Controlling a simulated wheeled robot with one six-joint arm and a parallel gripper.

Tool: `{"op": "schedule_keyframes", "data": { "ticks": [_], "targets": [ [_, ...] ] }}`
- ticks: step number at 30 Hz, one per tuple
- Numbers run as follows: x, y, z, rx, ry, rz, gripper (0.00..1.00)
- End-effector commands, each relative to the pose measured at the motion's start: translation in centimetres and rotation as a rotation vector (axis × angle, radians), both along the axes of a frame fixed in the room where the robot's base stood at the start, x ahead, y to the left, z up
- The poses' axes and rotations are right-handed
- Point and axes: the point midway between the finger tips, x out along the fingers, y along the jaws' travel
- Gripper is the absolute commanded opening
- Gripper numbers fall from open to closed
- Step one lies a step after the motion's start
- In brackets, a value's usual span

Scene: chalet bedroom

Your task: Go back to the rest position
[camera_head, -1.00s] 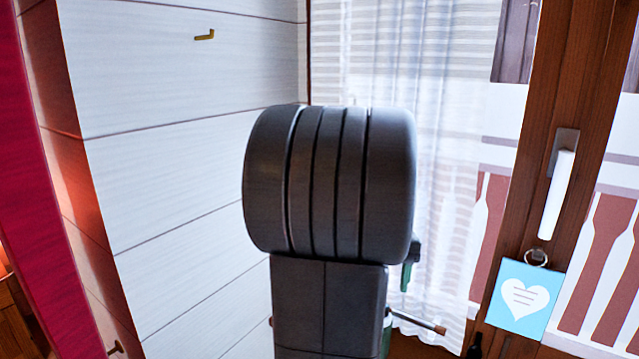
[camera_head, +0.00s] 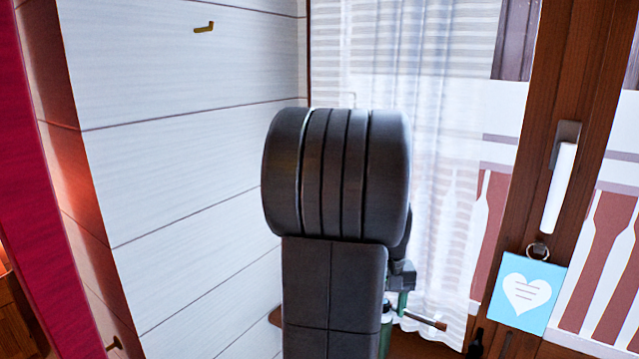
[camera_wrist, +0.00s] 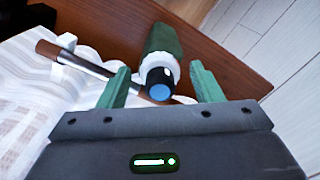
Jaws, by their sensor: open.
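My gripper (camera_wrist: 163,82) is open in the wrist view, with its two green fingers apart and nothing held. A dark green bottle-like object (camera_wrist: 164,42) with a white band and blue end lies or stands beyond the gap between the fingers; I cannot tell which. It appears apart from the fingers. In the head view my dark arm stands in the middle and hides most of my gripper.
A brown-ended rod (camera_wrist: 75,60) is at left on the wooden surface (camera_wrist: 235,75), also showing in the head view (camera_head: 425,321). White curtain (camera_head: 450,150), plank wall (camera_head: 190,160) and wooden door frame (camera_head: 548,90) are close. A blue heart tag (camera_head: 526,294) hangs at right.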

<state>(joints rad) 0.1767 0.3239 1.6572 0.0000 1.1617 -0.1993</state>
Motion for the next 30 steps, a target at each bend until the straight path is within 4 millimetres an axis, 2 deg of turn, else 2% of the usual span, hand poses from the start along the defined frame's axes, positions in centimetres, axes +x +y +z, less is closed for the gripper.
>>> {"op": "schedule_keyframes", "data": {
  "ticks": [30],
  "targets": [
    [0.00, -0.10, -0.22, -0.001, -0.002, -0.825, 0.59]
  ]
}}
